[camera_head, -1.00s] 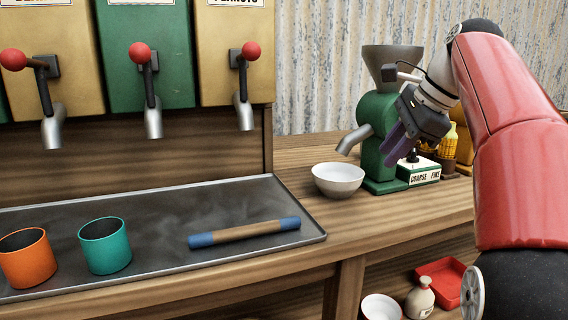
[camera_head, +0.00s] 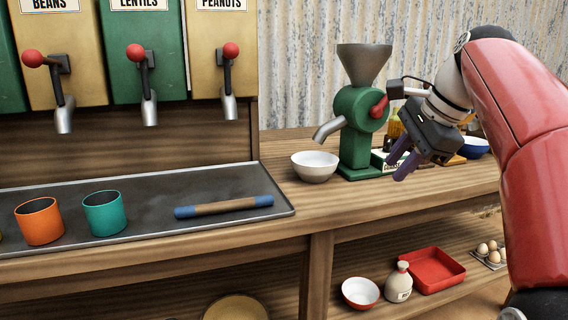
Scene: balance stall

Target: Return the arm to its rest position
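My gripper (camera_head: 405,172) is at the right, in front of the green grinder (camera_head: 356,130) and above the counter's front part. Its two purple fingers point down and to the left. A gap seems to show between them, and I see nothing held there. My red arm reaches in from the right edge, bent at the top.
A white bowl (camera_head: 315,168) stands under the grinder spout. A metal tray (camera_head: 150,242) holds an orange cup (camera_head: 39,221), a teal cup (camera_head: 104,212) and a blue-ended rod (camera_head: 224,207). A red tray (camera_head: 432,270), a bottle (camera_head: 398,282) and eggs (camera_head: 491,250) sit on the lower shelf.

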